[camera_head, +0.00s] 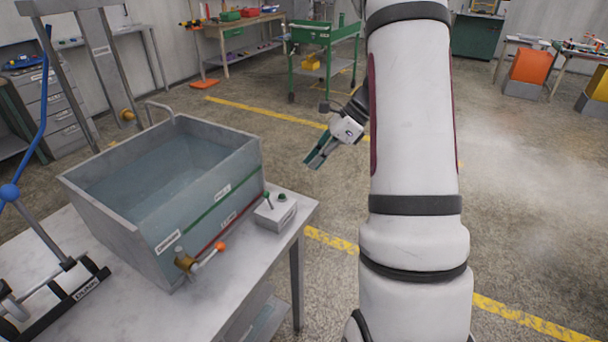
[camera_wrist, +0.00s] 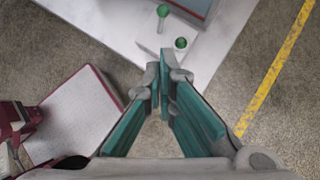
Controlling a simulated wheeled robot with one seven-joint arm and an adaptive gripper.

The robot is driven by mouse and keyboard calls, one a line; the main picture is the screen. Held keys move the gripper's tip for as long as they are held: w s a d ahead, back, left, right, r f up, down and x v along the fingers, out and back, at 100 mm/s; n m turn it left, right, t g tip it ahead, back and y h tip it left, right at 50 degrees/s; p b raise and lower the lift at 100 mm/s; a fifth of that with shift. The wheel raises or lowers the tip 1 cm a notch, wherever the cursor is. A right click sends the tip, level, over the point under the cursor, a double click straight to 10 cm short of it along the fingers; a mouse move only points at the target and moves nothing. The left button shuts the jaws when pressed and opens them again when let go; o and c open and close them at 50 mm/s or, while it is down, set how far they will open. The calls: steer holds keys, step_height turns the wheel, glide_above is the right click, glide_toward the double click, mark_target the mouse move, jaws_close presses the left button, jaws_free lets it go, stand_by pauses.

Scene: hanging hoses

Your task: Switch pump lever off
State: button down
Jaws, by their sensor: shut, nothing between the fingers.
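A small pale control box (camera_head: 275,214) sits on the near right corner of the grey table. It carries a short lever with a green knob (camera_head: 266,194), roughly upright and leaning slightly left, and a round green button or lamp (camera_head: 282,197). The wrist view shows the lever's green knob (camera_wrist: 163,11) and the green button (camera_wrist: 181,43) at the top, beyond my fingertips. My gripper (camera_head: 313,161) is shut and empty, in the air to the right of the box and apart from it. Its green-padded fingers meet in the wrist view (camera_wrist: 162,72).
A grey water tank (camera_head: 205,215) stands left of the box, with a brass valve (camera_head: 186,262) and orange-tipped handle (camera_head: 220,246) in front. A blue-handled device (camera_head: 10,192) is at far left. Floor with yellow lines (camera_head: 330,240) lies right of the table.

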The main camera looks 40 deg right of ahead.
steer(key=shift+v, duration=1.15)
